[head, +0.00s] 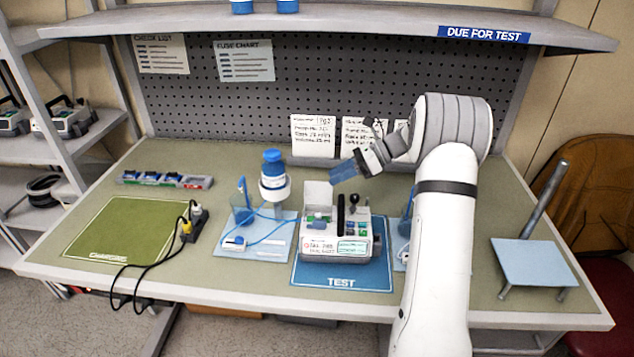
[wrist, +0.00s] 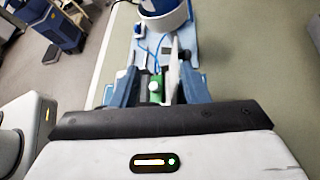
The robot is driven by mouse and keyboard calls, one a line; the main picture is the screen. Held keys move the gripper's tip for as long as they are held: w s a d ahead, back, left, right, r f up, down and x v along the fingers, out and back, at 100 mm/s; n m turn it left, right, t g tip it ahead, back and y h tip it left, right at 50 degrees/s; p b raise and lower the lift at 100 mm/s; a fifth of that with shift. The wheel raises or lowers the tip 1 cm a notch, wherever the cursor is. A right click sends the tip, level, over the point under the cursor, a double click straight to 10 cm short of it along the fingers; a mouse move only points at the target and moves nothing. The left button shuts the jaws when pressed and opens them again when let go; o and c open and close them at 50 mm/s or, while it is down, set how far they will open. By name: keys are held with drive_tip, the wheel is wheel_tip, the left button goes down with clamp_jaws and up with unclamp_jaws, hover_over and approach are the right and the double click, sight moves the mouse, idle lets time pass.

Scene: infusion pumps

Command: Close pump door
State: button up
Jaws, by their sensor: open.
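The white pump (head: 322,248) stands on the blue TEST mat (head: 342,283) near the middle of the bench. Its door (head: 317,193) looks like a pale panel standing upright at the pump's left side, with a green part exposed below it. My gripper (head: 343,172) is open, with blue fingertips, just above and to the right of the door panel. In the wrist view my gripper (wrist: 158,78) frames the green part (wrist: 155,86) and a thin pale panel (wrist: 174,70). I cannot tell whether a finger touches the door.
A blue-capped bottle (head: 273,180) and tubing sit on a pale mat left of the pump. Black cables (head: 165,255) lie by the green CHARGING mat (head: 125,228). A tilted stand (head: 535,262) is at the right. Cards (head: 313,133) stand behind my gripper.

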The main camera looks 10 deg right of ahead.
sight(318, 183)
drive_tip(key=w+a+f, duration=0.1)
drive_tip(key=w+a+f+m+p, duration=0.1)
drive_tip(key=a+f, duration=0.1)
drive_tip(key=w+a+f+m+y, duration=0.1)
drive_tip(key=f, duration=0.1)
drive_tip(key=shift+w+a+t, duration=0.2)
drive_tip(key=shift+a+t, duration=0.1)
drive_tip(key=shift+a, duration=0.1)
